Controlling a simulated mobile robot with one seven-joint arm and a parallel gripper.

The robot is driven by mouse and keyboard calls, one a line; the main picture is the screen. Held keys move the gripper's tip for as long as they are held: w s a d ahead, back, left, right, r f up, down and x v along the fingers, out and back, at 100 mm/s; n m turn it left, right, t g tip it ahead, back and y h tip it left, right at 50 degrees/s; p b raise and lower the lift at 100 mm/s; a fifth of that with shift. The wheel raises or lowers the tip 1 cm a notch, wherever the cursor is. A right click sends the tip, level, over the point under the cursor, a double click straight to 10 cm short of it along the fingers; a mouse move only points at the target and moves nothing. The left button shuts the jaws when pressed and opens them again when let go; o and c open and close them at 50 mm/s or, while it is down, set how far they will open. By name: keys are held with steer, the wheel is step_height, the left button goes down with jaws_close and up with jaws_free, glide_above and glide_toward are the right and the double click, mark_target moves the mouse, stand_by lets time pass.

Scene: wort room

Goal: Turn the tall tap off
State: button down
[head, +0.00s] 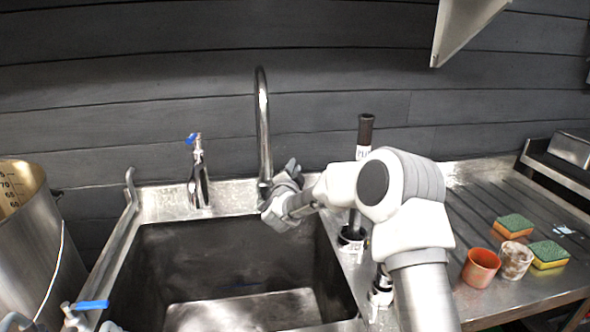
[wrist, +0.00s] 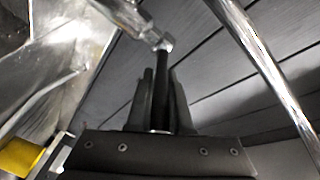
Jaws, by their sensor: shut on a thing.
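The tall tap (head: 263,120) is a chrome gooseneck rising behind the sink's back edge, its spout curving over the sink. My gripper (head: 283,188) is at the tap's base, on its right side, and hides part of it. In the wrist view my gripper's dark fingers (wrist: 164,85) are close together around a thin dark piece with a shiny end, which looks like the tap's lever (wrist: 165,46). A chrome pipe of the tall tap (wrist: 262,75) runs down the right of that view. Whether water flows cannot be told.
A short tap with a blue top (head: 198,175) stands left of the tall one. The sink (head: 240,245) is below. Right of my arm are an orange cup (head: 481,268), a stained cup (head: 514,260) and two sponges (head: 514,226). A steel pot (head: 35,240) stands at left.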

steer(key=c, duration=0.8)
jaws_free()
steer(key=s, duration=0.5)
steer(key=s+a, duration=0.1)
steer(key=s, duration=0.5)
steer(key=s+a, duration=0.1)
steer(key=s, duration=0.5)
steer(key=shift+s+a, duration=0.1)
steer(key=shift+s, duration=0.1)
